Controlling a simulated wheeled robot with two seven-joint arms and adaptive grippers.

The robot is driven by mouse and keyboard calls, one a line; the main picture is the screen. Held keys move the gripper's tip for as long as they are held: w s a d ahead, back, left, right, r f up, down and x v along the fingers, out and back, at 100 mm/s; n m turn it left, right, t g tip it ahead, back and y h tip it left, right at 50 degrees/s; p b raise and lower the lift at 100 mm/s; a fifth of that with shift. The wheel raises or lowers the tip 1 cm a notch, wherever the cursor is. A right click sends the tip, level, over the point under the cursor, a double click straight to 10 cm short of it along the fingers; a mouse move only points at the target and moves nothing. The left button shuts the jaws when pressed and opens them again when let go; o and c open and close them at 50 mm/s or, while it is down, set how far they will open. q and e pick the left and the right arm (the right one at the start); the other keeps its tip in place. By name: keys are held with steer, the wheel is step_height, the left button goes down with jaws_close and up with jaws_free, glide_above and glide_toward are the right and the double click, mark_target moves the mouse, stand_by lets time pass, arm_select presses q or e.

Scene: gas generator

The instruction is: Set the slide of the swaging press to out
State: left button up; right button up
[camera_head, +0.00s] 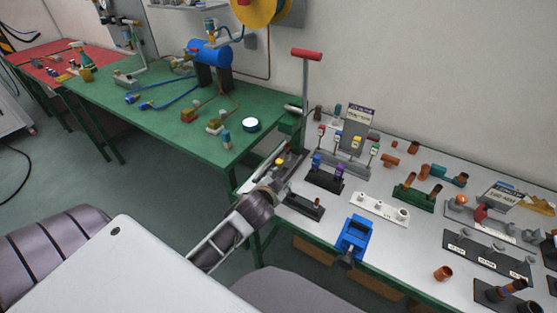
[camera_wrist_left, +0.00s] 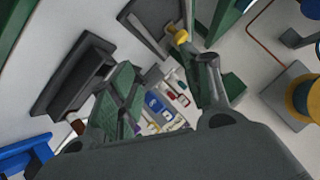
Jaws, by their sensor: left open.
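What looks like the swaging press (camera_head: 304,90) stands at the left end of the white table, a tall grey lever with a red crossbar handle (camera_head: 306,54) above a green body. A small yellow knob (camera_head: 280,162) shows low in front of it, and a yellow knob also shows in the left wrist view (camera_wrist_left: 180,37); it seems to belong to the slide. My left gripper (camera_head: 284,173) is right at this knob, partly hiding the press's base. In the wrist view its fingers (camera_wrist_left: 163,88) are apart, with the knob near the right finger; contact cannot be told. My right gripper is not in view.
A blue vise (camera_head: 354,236) and a dark block with an upright pin (camera_head: 304,206) stand near the front edge. Several fittings and racks fill the white table (camera_head: 400,262) to the right. A green table (camera_head: 180,130) with a blue tank (camera_head: 210,52) is at the left.

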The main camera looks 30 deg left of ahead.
arm_select(q)
steer(key=w+d+r+m+t+h, duration=0.2)
steer(key=w+r+m+t, duration=0.2)
steer(key=r, duration=0.4)
steer(key=w+d+r+m+t+h, duration=0.2)
steer(key=w+r+m+t, duration=0.25)
steer(key=r, duration=0.35)
steer(key=d+r+m+h, duration=0.6)
steer(key=m+h, duration=0.2)
steer(key=m, duration=0.2)
steer(key=m+g+y, duration=0.8)
steer(key=m+g, duration=0.8)
steer(key=m, duration=0.2)
glide_toward(279, 161)
steer(key=shift+h, duration=0.3)
steer(key=x, duration=0.7)
steer(key=shift+w+a+p, duration=0.1)
steer(key=shift+a+p, duration=0.05)
steer(key=shift+p, duration=0.25)
steer(key=shift+x, duration=0.9)
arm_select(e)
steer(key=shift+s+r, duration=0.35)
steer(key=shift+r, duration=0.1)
